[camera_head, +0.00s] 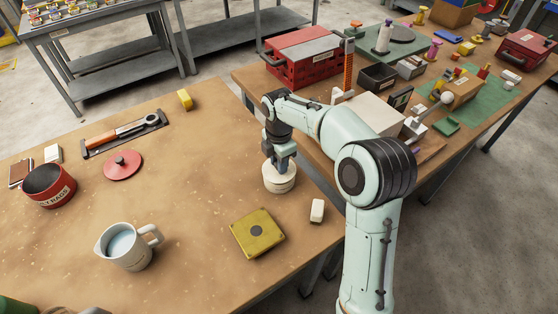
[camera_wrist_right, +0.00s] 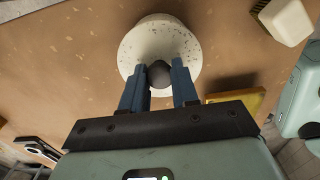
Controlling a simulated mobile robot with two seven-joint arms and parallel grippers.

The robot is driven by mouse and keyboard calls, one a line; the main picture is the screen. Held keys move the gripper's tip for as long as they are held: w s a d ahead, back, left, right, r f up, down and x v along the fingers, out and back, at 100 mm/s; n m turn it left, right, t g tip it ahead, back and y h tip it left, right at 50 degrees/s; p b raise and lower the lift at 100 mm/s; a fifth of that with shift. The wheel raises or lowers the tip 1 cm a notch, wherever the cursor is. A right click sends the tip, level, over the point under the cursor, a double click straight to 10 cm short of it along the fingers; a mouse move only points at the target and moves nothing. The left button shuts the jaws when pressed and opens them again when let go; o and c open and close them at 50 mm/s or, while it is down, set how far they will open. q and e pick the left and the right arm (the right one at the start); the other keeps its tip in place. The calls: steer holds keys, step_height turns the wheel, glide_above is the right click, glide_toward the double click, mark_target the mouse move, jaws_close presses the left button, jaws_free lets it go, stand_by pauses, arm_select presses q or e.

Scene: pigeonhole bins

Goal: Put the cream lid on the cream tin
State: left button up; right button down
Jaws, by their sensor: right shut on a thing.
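The cream lid (camera_head: 279,170) is round and speckled, with a dark knob. My right gripper (camera_head: 280,158) points down and is shut on that knob; in the right wrist view the lid (camera_wrist_right: 160,40) shows with the knob between the blue fingers (camera_wrist_right: 159,76). The cream tin (camera_head: 280,186) shows directly under the lid, near the table's right side. The lid looks level and lined up over the tin; I cannot tell whether it rests fully on the rim. My left gripper is not in view.
A yellow square tin (camera_head: 257,233) and a small white block (camera_head: 317,211) stand close by. Farther left are a mug (camera_head: 128,246), a red lid (camera_head: 122,165), a red tin (camera_head: 48,186) and a tool tray (camera_head: 125,133). A cluttered bench with a red toolbox (camera_head: 302,58) stands behind.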

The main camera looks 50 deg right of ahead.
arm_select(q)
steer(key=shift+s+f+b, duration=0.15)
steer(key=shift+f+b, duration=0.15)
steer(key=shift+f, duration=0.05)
arm_select(e)
steer(key=shift+f, duration=0.55)
steer(key=c, duration=1.2)
jaws_free()
steer(key=shift+o, duration=0.2)
steer(key=o, duration=0.5)
steer(key=shift+o, duration=0.2)
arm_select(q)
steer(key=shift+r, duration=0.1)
arm_select(e)
steer(key=shift+r, duration=0.15)
steer(key=shift+r+p, duration=1.7)
steer(key=shift+r, duration=0.5)
steer(key=shift+r+p, duration=1.1)
steer(key=shift+r, duration=0.65)
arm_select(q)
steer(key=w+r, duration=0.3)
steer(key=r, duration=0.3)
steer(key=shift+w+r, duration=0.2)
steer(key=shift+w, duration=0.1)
